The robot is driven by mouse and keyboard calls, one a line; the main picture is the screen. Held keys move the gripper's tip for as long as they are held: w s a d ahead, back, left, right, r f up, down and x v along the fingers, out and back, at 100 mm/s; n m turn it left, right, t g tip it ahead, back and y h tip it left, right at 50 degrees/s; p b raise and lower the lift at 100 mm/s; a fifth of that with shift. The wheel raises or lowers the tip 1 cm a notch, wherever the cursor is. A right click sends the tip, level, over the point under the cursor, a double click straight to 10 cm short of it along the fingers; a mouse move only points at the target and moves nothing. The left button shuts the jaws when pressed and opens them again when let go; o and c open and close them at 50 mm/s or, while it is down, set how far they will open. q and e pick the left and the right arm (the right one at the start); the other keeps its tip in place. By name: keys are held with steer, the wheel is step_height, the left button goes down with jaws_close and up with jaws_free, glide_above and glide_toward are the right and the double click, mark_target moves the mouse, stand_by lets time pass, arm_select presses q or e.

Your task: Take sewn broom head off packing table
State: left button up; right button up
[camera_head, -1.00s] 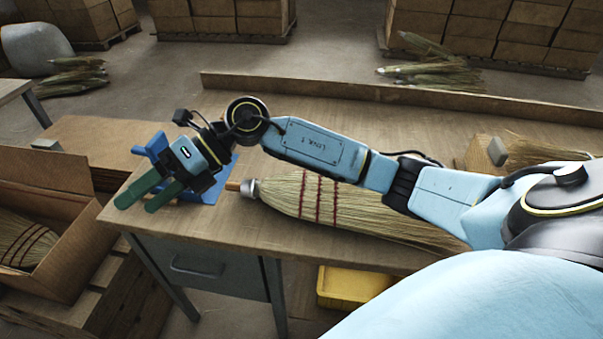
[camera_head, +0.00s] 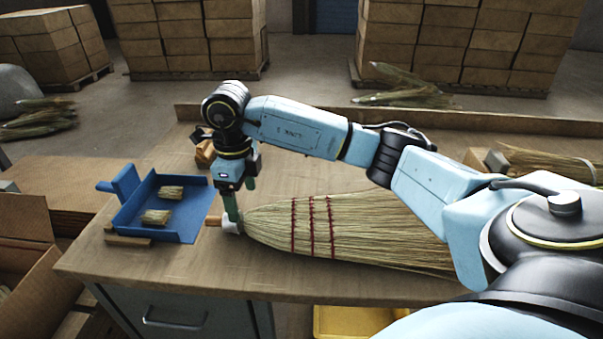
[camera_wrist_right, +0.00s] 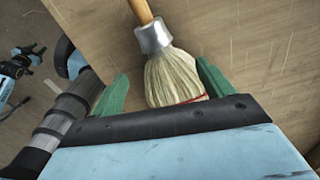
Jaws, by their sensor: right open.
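The sewn broom head (camera_head: 345,230) lies flat on the wooden packing table (camera_head: 190,268), with red stitching, a metal collar and a short wooden handle stub pointing left. My right gripper (camera_head: 232,212) points down over its collar end. In the right wrist view, the green fingertips of the gripper (camera_wrist_right: 160,88) stand apart on either side of the straw just behind the collar, and the broom head (camera_wrist_right: 172,78) lies between them. The gripper is open. I cannot tell whether the fingers touch the straw. My left gripper is not seen in the head view.
A blue tray (camera_head: 192,228) with small straw pieces stands left of the broom head. More straw bundles (camera_head: 548,165) lie at the table's right end. A yellow bin (camera_head: 345,318) is below the front edge. Open cardboard boxes (camera_head: 40,285) stand at the left.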

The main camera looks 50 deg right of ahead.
mark_target(245, 214)
step_height(245, 214, down, 6)
steer(key=shift+w+d+f+b, duration=0.1)
steer(key=shift+f+b, duration=0.15)
steer(key=shift+b, duration=0.45)
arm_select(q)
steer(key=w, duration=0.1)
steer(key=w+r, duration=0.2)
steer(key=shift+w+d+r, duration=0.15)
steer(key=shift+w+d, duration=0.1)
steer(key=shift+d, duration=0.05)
arm_select(e)
steer(key=c, duration=1.4)
